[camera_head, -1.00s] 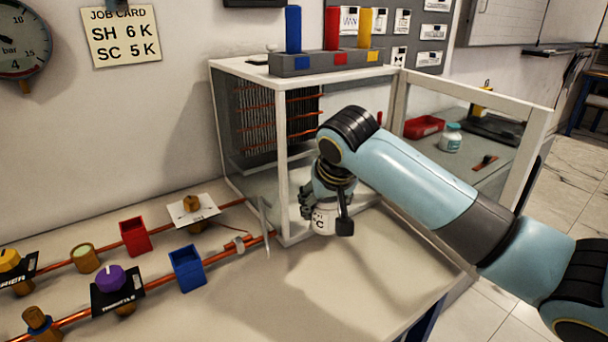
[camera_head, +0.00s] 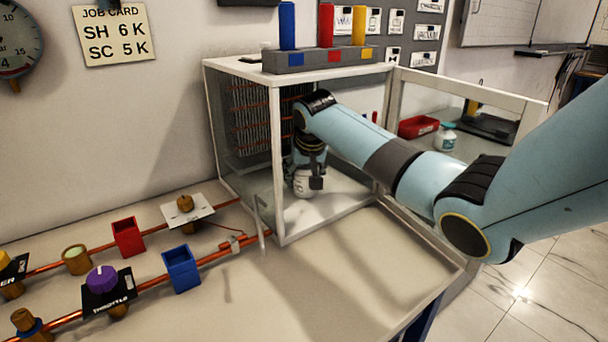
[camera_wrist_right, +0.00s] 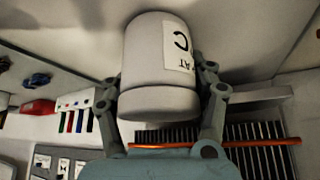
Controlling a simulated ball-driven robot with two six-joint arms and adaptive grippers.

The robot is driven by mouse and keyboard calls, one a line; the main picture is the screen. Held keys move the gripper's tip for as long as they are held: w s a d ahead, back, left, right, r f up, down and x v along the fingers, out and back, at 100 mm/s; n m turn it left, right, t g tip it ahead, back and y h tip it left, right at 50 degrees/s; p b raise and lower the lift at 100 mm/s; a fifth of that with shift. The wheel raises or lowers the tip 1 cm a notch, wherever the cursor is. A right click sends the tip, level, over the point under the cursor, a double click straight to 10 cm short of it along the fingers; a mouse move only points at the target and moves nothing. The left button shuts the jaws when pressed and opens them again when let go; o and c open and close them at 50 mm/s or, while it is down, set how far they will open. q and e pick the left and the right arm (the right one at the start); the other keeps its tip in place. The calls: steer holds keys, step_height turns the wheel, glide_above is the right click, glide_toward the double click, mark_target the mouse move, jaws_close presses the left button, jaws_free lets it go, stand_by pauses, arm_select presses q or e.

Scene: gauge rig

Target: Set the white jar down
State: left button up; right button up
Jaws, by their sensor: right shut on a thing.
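The white jar (camera_head: 304,184) is upright inside the white-framed glass cabinet (camera_head: 279,165), near its floor. A gap between jar and floor cannot be made out. My right gripper (camera_head: 306,176) is shut on the jar from above. In the right wrist view the jar (camera_wrist_right: 160,65) sits between the two fingers of the gripper (camera_wrist_right: 160,108), and part of a printed label shows on it. My left gripper is not in view.
Cabinet posts and an open door frame (camera_head: 470,90) stand close around my right arm. A finned coil (camera_head: 262,115) is behind the jar. Copper pipes, a red bin (camera_head: 128,237) and a blue bin (camera_head: 181,269) lie left. The front bench is clear.

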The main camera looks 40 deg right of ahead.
steer(key=o, duration=1.4)
steer(key=shift+o, duration=0.2)
steer(key=shift+r, duration=0.1)
steer(key=s+a, duration=0.2)
steer(key=s, duration=0.1)
steer(key=s+a, duration=0.2)
steer(key=s, duration=0.2)
steer(key=s+a+r, duration=0.1)
steer(key=s+a, duration=0.1)
steer(key=s, duration=0.2)
steer(key=shift+a+p, duration=0.2)
steer(key=shift+p, duration=0.2)
steer(key=shift+w+f, duration=0.1)
